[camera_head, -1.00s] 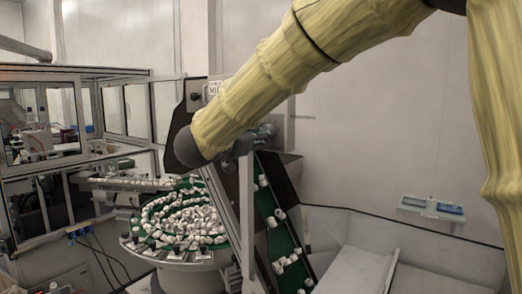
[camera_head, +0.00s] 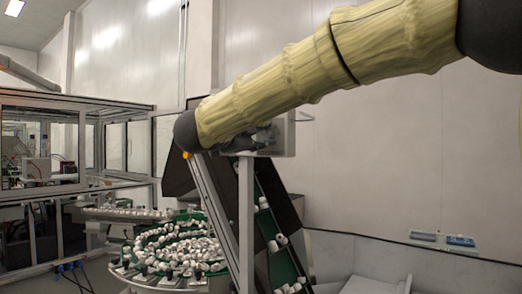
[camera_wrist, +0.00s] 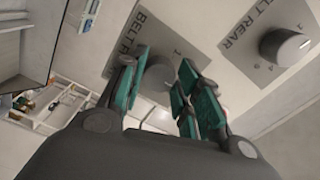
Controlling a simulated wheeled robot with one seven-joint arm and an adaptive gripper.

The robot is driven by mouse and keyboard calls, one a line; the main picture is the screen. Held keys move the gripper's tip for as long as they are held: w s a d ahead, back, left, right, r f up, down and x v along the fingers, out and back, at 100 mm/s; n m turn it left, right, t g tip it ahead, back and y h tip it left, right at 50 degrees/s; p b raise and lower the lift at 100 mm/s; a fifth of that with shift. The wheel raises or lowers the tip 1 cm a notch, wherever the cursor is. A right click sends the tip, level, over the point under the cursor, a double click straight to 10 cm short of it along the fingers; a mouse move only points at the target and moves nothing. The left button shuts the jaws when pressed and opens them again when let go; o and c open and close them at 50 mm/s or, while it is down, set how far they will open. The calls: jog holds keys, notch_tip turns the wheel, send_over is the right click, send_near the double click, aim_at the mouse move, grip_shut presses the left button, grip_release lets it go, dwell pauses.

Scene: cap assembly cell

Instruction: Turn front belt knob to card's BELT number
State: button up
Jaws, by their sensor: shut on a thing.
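In the wrist view, the front belt knob (camera_wrist: 156,84) is a grey round knob on a grey label plate (camera_wrist: 137,37) reading "BELT", the rest of its name partly covered. My gripper (camera_wrist: 160,92) has its green-padded fingers on both sides of this knob and is shut on it. The fingers hide part of the knob and its scale, so I cannot read its setting. The rear belt knob (camera_wrist: 284,46) sits to the right on a plate marked "BELT REAR", apart from my fingers. The gripper is hidden in the head view. No readable card shows now.
In the head view, a round feeder bowl (camera_head: 185,251) full of white caps stands below my arm. A green inclined conveyor (camera_head: 280,262) carries caps beside a grey post (camera_head: 246,225). A framed glass enclosure (camera_head: 80,105) stands at the left. The right wall area is open.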

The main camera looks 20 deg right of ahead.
jog(key=shift+m+b, duration=0.6)
jog(key=shift+b, duration=0.05)
jog(key=o, duration=1)
jog(key=shift+o, duration=0.2)
jog(key=v, duration=1.2)
jog(key=shift+f, duration=0.1)
